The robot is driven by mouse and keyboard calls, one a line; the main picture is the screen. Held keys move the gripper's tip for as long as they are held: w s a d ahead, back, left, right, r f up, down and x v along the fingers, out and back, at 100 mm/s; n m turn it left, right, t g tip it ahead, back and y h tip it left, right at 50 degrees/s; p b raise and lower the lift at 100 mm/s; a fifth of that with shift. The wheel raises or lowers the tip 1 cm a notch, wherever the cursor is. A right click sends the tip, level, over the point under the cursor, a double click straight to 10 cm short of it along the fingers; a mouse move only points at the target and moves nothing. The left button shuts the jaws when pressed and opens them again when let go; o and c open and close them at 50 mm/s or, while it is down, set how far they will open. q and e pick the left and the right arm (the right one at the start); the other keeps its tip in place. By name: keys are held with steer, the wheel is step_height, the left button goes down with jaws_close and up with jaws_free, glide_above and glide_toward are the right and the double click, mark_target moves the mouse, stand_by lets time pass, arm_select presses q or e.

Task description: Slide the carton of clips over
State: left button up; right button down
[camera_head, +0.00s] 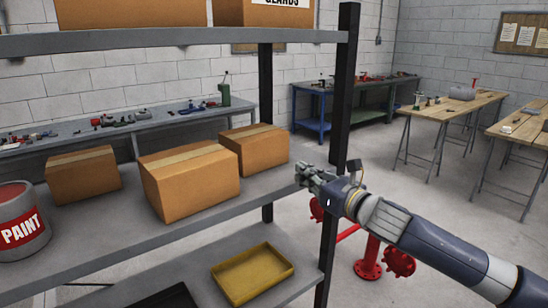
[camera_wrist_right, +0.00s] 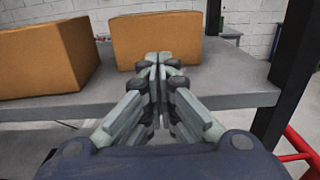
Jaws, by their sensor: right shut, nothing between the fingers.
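Three plain brown cartons sit on the middle shelf: a front one (camera_head: 190,182), a back right one (camera_head: 254,150) and a left one (camera_head: 83,175). No label shows on them, so I cannot tell which holds clips. My right gripper (camera_head: 306,175) is shut and empty at the shelf's right end, just right of the back right carton. In the right wrist view, the gripper (camera_wrist_right: 158,62) points at that carton (camera_wrist_right: 150,32); whether it touches is unclear. The front carton (camera_wrist_right: 45,55) is to its left. My left gripper is not in view.
The grey middle shelf (camera_head: 110,246) also holds a paint can (camera_head: 18,222). A black post (camera_head: 343,100) stands close to my right gripper. A yellow tray (camera_head: 252,274) is on the lower shelf. Red pipework (camera_head: 368,258) stands behind my right arm.

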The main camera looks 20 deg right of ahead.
steer(key=w+p, duration=0.1)
steer(key=w, duration=0.2)
steer(key=p, duration=0.2)
glide_toward(267, 154)
steer(key=x, duration=0.3)
steer(key=shift+w+r, duration=0.1)
steer(key=shift+r, duration=0.05)
steer(key=p+x, duration=0.1)
steer(key=x, duration=0.1)
steer(key=shift+w, duration=0.4)
steer(key=shift+w+a, duration=0.15)
steer(key=shift+w, duration=0.1)
steer(key=shift+w+a, duration=0.1)
steer(key=shift+w, duration=0.15)
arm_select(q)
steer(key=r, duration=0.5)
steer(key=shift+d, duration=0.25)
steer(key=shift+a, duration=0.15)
arm_select(e)
steer(key=shift+f, duration=0.2)
